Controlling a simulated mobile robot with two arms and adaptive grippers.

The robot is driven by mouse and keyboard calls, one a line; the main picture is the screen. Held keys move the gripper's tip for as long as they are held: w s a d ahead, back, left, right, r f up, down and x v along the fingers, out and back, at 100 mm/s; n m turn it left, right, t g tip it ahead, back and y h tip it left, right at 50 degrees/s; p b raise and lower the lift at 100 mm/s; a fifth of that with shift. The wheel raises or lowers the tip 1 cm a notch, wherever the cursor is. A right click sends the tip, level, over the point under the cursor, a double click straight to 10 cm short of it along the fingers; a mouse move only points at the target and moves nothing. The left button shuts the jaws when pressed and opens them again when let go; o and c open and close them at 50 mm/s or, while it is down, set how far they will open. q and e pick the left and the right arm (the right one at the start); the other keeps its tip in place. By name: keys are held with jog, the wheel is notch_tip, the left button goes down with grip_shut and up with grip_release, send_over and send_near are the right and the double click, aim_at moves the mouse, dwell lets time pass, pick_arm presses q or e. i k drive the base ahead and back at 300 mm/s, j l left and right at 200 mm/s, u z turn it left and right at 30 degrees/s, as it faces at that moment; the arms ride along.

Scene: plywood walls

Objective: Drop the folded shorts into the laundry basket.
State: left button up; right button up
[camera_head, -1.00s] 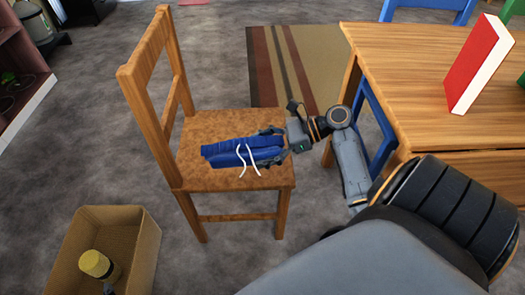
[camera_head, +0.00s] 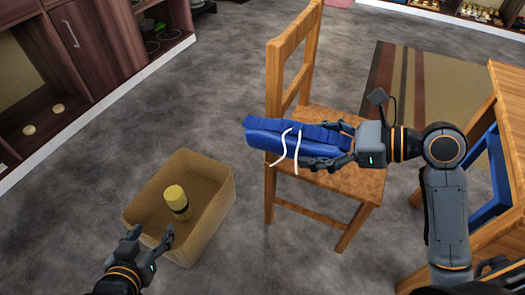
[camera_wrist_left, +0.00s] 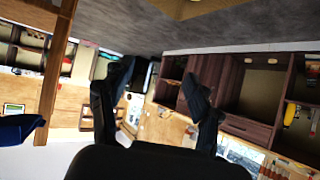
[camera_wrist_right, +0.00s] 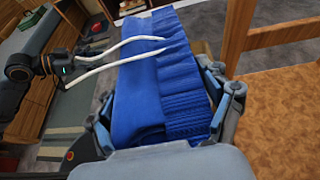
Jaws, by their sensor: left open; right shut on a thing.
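The folded blue shorts (camera_head: 272,138) with white drawstrings are held in the air in front of the wooden chair. My right gripper (camera_head: 330,146) is shut on their right end. The shorts (camera_wrist_right: 155,85) also fill the middle of the right wrist view, between the fingers (camera_wrist_right: 165,115). The tan laundry basket (camera_head: 215,205) stands on the floor left of the chair, below and left of the shorts. A yellow-topped bottle-like item (camera_head: 176,200) is inside it. My left gripper (camera_head: 150,240) is open and empty by the basket's near side. Its fingers (camera_wrist_left: 158,85) are spread in the left wrist view.
The wooden chair (camera_head: 335,175) stands close behind the shorts and right gripper. A wooden table (camera_head: 480,150) is at the right, and a dark cabinet (camera_head: 75,60) at the upper left. Grey floor (camera_head: 150,115) lies open between cabinet and chair.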

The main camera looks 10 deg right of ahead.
aim_at(194, 194)
jog(key=i+j, duration=0.15)
jog(key=j, duration=0.2)
jog(key=i+j+z, duration=0.1)
jog(key=j, duration=0.2)
jog(key=i+j, duration=0.2)
jog(key=j, duration=0.15)
jog(key=i+j, duration=0.1)
jog(key=j, duration=0.2)
jog(key=i+j+z, duration=0.1)
jog(key=j, duration=0.25)
jog(key=i, duration=0.05)
